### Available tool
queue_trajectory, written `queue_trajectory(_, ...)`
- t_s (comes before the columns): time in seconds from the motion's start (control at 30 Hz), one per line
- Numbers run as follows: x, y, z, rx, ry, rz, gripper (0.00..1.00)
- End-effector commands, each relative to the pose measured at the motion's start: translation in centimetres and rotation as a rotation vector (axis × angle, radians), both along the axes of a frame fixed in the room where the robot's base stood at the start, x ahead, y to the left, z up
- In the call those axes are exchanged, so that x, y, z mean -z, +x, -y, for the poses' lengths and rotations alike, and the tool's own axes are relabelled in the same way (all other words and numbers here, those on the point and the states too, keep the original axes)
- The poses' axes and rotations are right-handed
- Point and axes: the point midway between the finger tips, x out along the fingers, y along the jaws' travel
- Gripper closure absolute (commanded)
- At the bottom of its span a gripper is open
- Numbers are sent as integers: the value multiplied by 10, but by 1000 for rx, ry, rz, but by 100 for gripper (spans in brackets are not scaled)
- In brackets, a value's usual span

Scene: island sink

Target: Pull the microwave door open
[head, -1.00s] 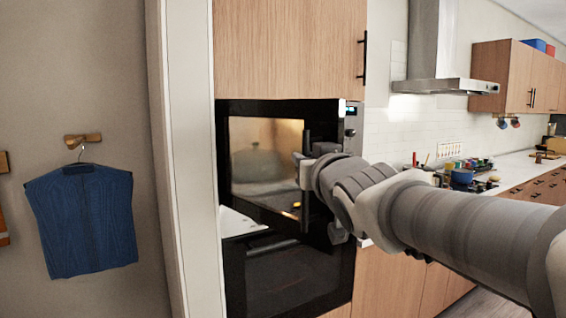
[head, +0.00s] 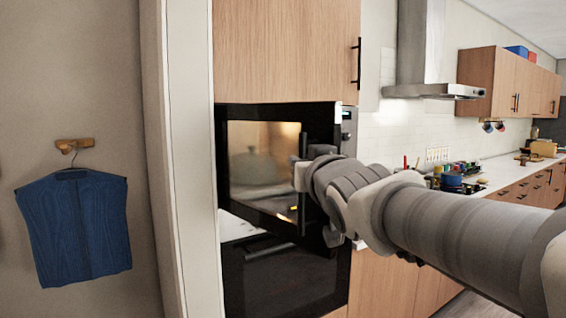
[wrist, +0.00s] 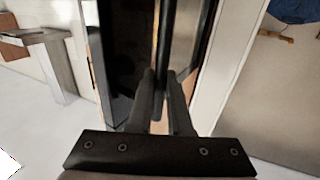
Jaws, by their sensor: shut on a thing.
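The microwave (head: 347,135) is black and built into a wooden cabinet column. Its door (head: 222,150) has a reflective window and a slanting lower edge, so it looks slightly ajar, with the right side out towards me. A dark vertical handle (head: 304,222) runs along the door's right part. My gripper (head: 302,174) is at the middle of this handle, partly hidden by my wrist. In the wrist view, the handle (wrist: 164,45) stands upright between the two fingers of my gripper (wrist: 163,78), which are shut on it.
A black oven front (head: 290,285) lies below the microwave, and a wooden cabinet (head: 285,50) above. A counter (head: 500,175) with pots and small items runs off to the right, under a range hood (head: 430,90). A blue vest (head: 75,220) hangs on the left wall.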

Motion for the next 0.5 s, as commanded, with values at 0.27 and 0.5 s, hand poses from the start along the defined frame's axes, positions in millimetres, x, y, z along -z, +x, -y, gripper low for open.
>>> queue_trajectory(0.27,0,0,0,0,0,1,53)
queue_trajectory(0.5,0,0,0,0,0,0,53)
